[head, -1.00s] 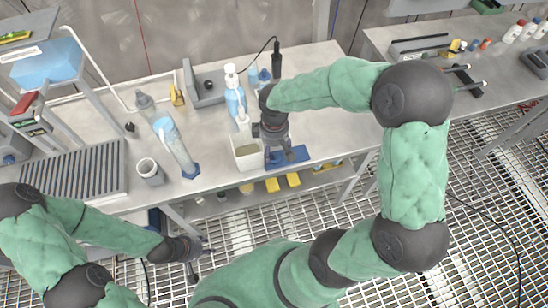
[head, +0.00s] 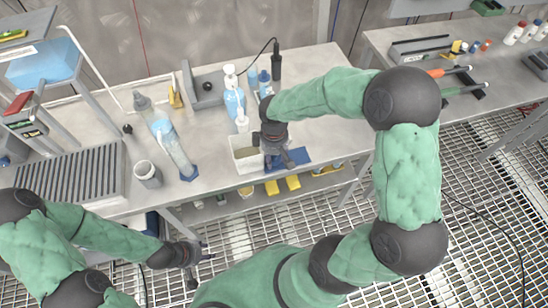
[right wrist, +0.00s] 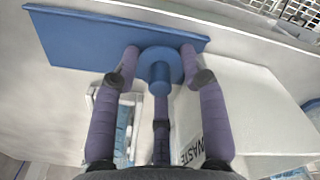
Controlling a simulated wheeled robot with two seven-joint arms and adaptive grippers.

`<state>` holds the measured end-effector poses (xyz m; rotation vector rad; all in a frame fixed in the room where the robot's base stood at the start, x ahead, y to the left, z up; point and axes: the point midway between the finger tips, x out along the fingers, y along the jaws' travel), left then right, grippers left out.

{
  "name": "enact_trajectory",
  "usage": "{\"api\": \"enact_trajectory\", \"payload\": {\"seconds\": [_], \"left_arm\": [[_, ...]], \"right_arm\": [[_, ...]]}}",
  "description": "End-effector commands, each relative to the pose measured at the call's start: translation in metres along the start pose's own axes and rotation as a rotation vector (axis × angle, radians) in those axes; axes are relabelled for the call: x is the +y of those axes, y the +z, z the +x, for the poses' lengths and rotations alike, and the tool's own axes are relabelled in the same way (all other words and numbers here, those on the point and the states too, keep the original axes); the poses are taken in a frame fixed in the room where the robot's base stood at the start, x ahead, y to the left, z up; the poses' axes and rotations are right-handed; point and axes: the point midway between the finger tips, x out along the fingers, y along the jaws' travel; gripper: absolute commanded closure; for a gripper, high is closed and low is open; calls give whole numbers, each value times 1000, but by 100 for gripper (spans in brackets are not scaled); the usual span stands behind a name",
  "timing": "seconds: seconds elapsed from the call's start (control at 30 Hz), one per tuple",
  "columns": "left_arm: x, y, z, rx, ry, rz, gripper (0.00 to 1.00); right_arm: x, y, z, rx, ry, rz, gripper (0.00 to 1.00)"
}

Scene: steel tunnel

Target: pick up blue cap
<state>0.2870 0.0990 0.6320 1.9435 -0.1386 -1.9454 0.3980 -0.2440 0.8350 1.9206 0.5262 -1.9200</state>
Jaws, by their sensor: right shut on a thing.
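The blue cap (right wrist: 160,68), a round disc with a short stem, is between the purple-grey fingers of my right gripper (right wrist: 158,62) in the right wrist view. The fingers are shut on its rim. A flat blue mat (right wrist: 75,35) shows behind the cap; I cannot tell if they touch. In the head view my right gripper (head: 284,160) is over the blue mat (head: 299,156), beside the white box, and hides the cap. My left gripper (head: 200,262) is open and empty, low in front of the bench (head: 215,175).
The white box (head: 246,165), marked WASTE in the wrist view, is close to the right gripper. The bench right of the mat is clear.

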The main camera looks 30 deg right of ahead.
Motion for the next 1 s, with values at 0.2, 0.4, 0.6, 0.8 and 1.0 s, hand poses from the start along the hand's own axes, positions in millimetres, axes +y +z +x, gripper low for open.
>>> {"api": "enact_trajectory", "payload": {"seconds": [0.2, 0.4, 0.6, 0.8, 1.0], "left_arm": [[2, 0, -7, 0, 0, 0, 60], [8, 1, -22, 0, 0, 0, 60], [14, 1, -38, 0, 0, 0, 60], [17, 2, -48, 0, 0, 0, 60], [19, 2, -53, 0, 0, 0, 60]], "right_arm": [[0, -1, -17, 2, 1, 1, 74], [1, -1, -62, 5, 3, 0, 74], [0, -1, -114, 3, 2, 0, 74], [0, -1, -154, 2, 1, -1, 74], [0, 0, -175, 0, 1, 0, 74]]}}
